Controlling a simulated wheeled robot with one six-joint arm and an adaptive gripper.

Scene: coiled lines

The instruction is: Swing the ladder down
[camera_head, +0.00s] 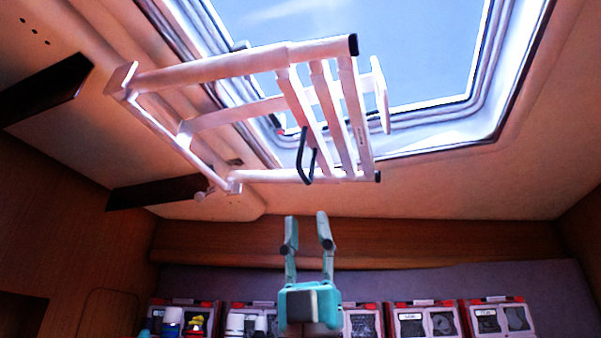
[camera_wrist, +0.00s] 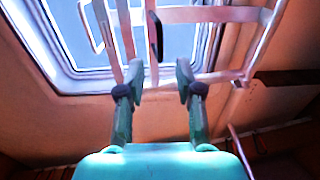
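A white ladder (camera_head: 215,67) with several rungs is mounted on the ceiling and lies up close under the skylight hatch. A dark looped handle (camera_head: 306,158) hangs from one of its rungs; in the wrist view a dark handle (camera_wrist: 155,36) shows beyond the fingers, near the middle. My gripper (camera_head: 306,216) points upward below the ladder in the head view. Its two teal fingers are apart with nothing between them. In the wrist view the ladder (camera_wrist: 210,14) spans the top, beyond my fingertips (camera_wrist: 158,70). I see no contact between fingers and ladder.
The skylight (camera_head: 400,50) opens above the ladder. Dark flat bars (camera_head: 160,193) sit at the left of the ceiling. A row of red-and-grey boxes (camera_head: 425,320) and some bottles (camera_head: 172,322) stand on a shelf along the back. The air around my gripper looks clear.

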